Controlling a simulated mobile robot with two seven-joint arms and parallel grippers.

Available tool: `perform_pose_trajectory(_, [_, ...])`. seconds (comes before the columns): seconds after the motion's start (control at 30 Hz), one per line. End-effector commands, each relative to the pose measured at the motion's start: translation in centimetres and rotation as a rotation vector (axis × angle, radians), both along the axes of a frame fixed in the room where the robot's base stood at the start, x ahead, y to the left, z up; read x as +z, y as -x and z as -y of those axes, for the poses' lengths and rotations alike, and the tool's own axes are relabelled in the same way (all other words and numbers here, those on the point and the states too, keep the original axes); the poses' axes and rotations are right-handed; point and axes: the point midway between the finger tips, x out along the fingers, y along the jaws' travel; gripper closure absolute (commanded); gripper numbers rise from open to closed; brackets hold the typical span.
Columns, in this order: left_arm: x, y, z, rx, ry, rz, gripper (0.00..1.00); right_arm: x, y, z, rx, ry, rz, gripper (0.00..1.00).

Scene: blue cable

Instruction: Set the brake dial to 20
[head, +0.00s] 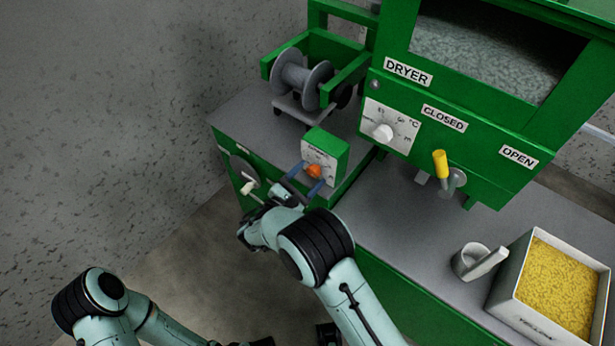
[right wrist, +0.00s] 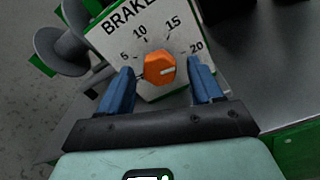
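The brake dial is an orange knob (right wrist: 160,68) on a white plate marked 5, 10, 15 and 20. In the head view the knob (head: 314,171) is on the green brake box (head: 334,150). My right gripper (head: 305,179) is at the dial. In the right wrist view its blue fingers (right wrist: 161,76) are apart, one on each side of the knob, with gaps visible. My left arm is at the lower left; its fingers do not show.
A grey spool (head: 302,82) stands behind the brake box. The green dryer (head: 400,75) rises to the right, with a yellow-handled lever (head: 441,165). A scoop (head: 480,260) and a box of yellow pellets (head: 505,293) stand on the grey worktop at right.

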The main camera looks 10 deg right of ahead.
Motion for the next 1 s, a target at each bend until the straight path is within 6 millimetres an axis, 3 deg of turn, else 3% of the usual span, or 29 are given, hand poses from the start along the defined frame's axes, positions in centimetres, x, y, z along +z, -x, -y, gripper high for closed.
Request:
perform_pose_trajectory(0.37, [0.0, 0.0, 0.0, 0.0, 0.0, -0.001, 0.46, 0.0, 0.7, -1.1, 0.003, 0.0, -0.002, 0.35])
perform_pose_trajectory(0.8, [0.2, 0.1, 0.0, 0.0, 0.0, -0.004, 0.46, 0.0, 6.4, -8.4, 0.004, 0.002, -0.001, 0.35])
perform_pose_trajectory(1.0, [0.2, 0.1, 0.0, 0.0, 0.0, -0.004, 0.46, 0.0, 7.9, -10.2, 0.002, 0.001, 0.0, 0.35])
